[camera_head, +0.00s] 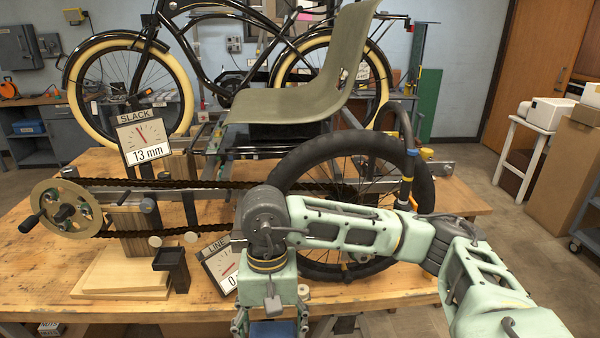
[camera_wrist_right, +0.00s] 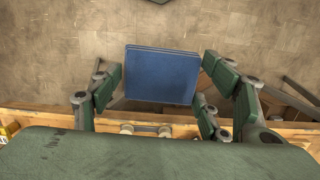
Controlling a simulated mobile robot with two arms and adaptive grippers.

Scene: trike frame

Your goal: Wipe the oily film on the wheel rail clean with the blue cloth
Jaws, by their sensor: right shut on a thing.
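My right gripper (camera_head: 270,328) is at the bottom edge of the head view, pointing down at the table's front edge. It is shut on the blue cloth (camera_wrist_right: 160,75), which looks like a flat folded pad between its fingers in the right wrist view. Only a bit of the cloth (camera_head: 273,329) shows in the head view. Grey metal rails run behind the chain and by the black-tyred wheel (camera_head: 425,190); a piece of rail (camera_head: 440,168) shows right of the tyre. My right arm hides part of the wheel. I cannot make out any oily film. My left gripper is out of view.
The trike frame with an olive seat (camera_head: 290,105) stands on the wooden table (camera_head: 215,300). A chain and crank (camera_head: 65,212) are at the left.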

